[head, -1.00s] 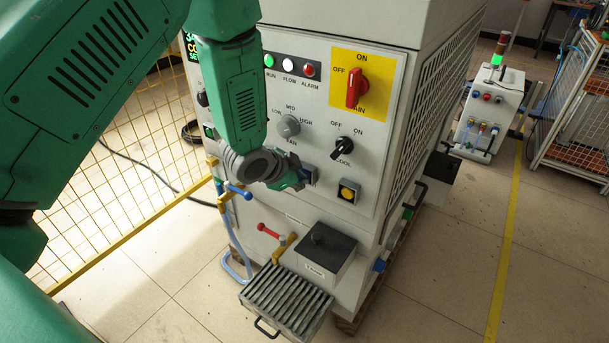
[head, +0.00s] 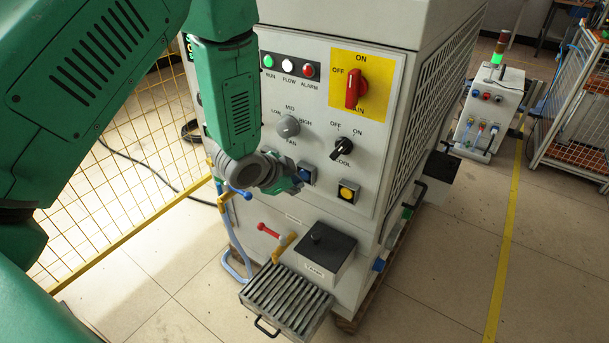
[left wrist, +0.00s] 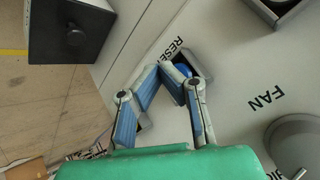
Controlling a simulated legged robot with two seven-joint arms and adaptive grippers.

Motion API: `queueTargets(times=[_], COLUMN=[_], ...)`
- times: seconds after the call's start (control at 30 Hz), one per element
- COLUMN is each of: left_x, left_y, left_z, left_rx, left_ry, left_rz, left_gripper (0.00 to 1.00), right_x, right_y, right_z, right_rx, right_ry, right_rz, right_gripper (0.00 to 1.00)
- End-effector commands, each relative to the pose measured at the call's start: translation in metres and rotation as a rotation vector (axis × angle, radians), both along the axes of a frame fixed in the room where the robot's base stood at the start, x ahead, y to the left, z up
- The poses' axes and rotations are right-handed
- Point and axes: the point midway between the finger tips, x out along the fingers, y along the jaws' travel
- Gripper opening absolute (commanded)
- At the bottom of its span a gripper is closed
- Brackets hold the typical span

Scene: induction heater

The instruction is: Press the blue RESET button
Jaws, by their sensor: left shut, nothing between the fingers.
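The blue RESET button (head: 307,173) sits in a dark square mount low on the heater's front panel, left of the yellow button. In the left wrist view the RESET button (left wrist: 183,70) is partly hidden behind my fingers, next to its RESET label. My left gripper (head: 294,186) is just left of and slightly below the button in the head view. In the left wrist view my left gripper (left wrist: 163,67) is shut and empty, its tips together beside the button. I cannot tell whether they touch it. My right gripper is not in view.
The FAN knob (head: 288,126), COOL switch (head: 342,149), yellow button (head: 347,192) and red MAIN switch (head: 355,88) stand out from the panel nearby. Below are a red-handled valve (head: 268,231), a dark-lidded box (head: 322,246) and a slatted tray (head: 287,299).

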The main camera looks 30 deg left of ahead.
Motion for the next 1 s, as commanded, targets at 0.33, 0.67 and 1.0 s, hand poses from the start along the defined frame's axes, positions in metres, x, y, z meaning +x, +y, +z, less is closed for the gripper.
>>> queueTargets(times=[0.33,0.67,1.0], left_x=[-0.02,-0.048,-0.05], left_y=[0.002,0.004,0.004], left_z=[0.0,0.0,0.0], left_rx=[0.001,0.001,0.001], left_ry=[0.002,0.001,0.001], left_rz=[0.0,-0.001,0.0], left_gripper=[0.0,0.0,0.0], right_x=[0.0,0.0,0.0], right_y=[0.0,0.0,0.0], right_z=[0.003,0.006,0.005], right_rx=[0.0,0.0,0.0], right_ry=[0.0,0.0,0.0], right_rz=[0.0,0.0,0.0], right_gripper=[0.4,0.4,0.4])
